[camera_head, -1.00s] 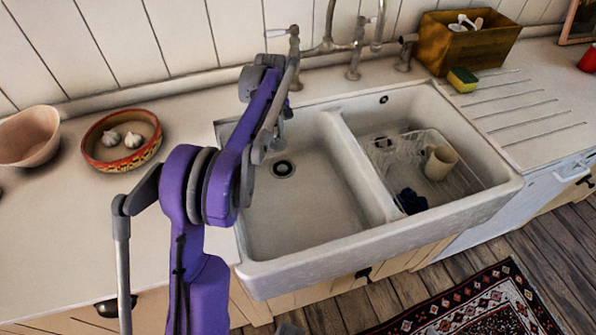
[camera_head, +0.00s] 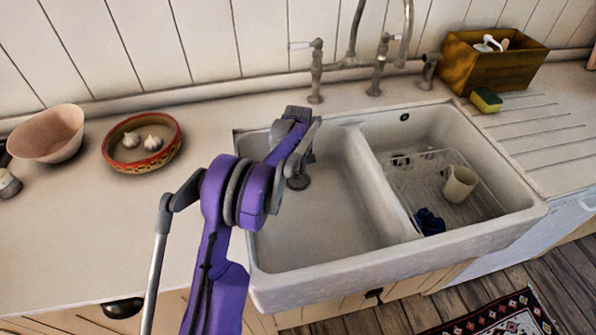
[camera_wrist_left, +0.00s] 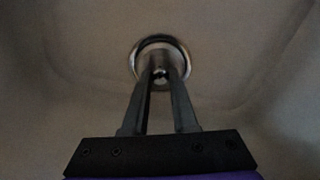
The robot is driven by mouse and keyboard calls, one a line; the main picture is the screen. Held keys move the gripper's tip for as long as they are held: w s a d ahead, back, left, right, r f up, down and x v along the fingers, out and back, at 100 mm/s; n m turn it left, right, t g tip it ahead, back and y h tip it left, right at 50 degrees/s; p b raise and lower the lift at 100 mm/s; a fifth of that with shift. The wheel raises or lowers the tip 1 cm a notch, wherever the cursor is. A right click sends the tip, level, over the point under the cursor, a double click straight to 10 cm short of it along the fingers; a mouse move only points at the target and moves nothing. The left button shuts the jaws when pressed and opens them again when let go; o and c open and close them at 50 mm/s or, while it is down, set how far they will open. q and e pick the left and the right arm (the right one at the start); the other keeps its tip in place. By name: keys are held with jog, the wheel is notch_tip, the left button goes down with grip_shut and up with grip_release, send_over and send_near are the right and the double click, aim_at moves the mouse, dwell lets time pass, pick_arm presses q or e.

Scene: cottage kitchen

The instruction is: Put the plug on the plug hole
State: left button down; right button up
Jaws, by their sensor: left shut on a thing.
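My left gripper (camera_head: 300,178) reaches down into the left basin of the sink (camera_head: 328,205), over the drain spot near its back left. In the left wrist view its two fingers (camera_wrist_left: 160,80) close on the small knob of the metal plug (camera_wrist_left: 160,57). The plug lies in front of or within the shiny ring of the plug hole (camera_wrist_left: 188,62); I cannot tell whether it is seated or just above. In the head view the gripper hides much of the plug and hole. My right gripper is not in view.
The right basin holds a wire rack (camera_head: 415,178), a cream mug (camera_head: 460,184) and a blue item (camera_head: 429,222). Taps (camera_head: 316,75) stand behind the sink. A bowl with garlic (camera_head: 143,165) is on the left counter. A sponge (camera_head: 486,99) lies at the back right.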

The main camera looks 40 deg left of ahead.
aim_at(298, 174)
pick_arm(q)
jog(key=c, duration=1.1)
grip_release()
jog(key=shift+f, duration=0.15)
jog(key=o, duration=0.4)
notch_tip(298, 174, up, 12)
jog(key=p, duration=0.1)
jog(key=shift+r, duration=0.25)
